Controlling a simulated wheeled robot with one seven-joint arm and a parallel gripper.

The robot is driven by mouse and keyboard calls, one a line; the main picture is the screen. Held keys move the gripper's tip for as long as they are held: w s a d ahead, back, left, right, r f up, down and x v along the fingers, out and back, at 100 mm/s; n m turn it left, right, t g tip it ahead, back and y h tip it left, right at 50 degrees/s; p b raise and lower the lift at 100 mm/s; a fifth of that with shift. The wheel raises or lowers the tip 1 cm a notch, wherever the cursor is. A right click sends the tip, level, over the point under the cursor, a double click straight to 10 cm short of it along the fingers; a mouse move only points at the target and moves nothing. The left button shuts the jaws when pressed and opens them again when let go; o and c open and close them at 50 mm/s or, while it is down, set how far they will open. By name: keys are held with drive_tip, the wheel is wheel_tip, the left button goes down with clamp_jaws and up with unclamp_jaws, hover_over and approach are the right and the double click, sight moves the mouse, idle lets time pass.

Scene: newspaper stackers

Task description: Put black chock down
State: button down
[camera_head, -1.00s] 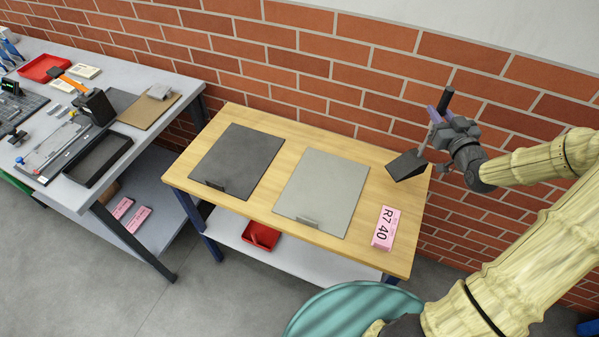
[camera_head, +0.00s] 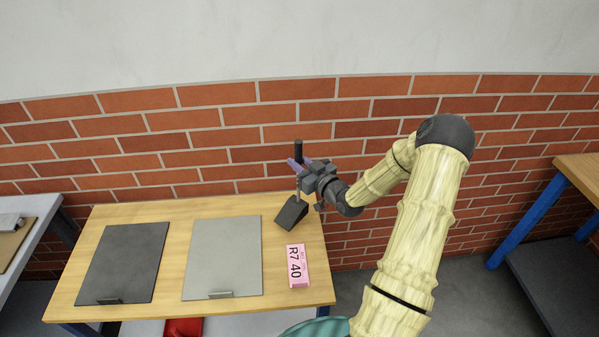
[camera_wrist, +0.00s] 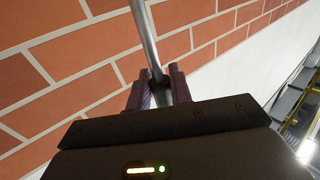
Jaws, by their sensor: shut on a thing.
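The black chock (camera_head: 291,213) is a dark wedge with a thin metal rod rising from it. In the head view it shows at the back right corner of the wooden table (camera_head: 185,208), tilted. I cannot tell whether it touches the tabletop or hangs just above it. My gripper (camera_head: 299,170) is above the chock, by the brick wall, shut on its rod. In the wrist view my gripper's purple-brown fingers (camera_wrist: 157,90) close around the silver rod (camera_wrist: 148,42). The chock's wedge is not seen in the wrist view.
A dark grey board (camera_head: 123,262) and a light grey board (camera_head: 223,257) lie on the table. A pink R7 40 pack (camera_head: 297,266) lies in front of the chock. The brick wall (camera_head: 240,150) stands close behind. Another wooden table (camera_head: 583,172) is at the right.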

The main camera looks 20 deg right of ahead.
drive_tip(key=shift+w+a, duration=0.1)
wheel_tip(320, 180, down, 4)
drive_tip(key=shift+f+p, duration=0.1)
drive_tip(key=shift+p, duration=0.4)
drive_tip(key=c, duration=1.7)
unclamp_jaws()
drive_tip(key=shift+f, duration=0.15)
drive_tip(key=o, duration=0.4)
drive_tip(key=shift+o, duration=0.2)
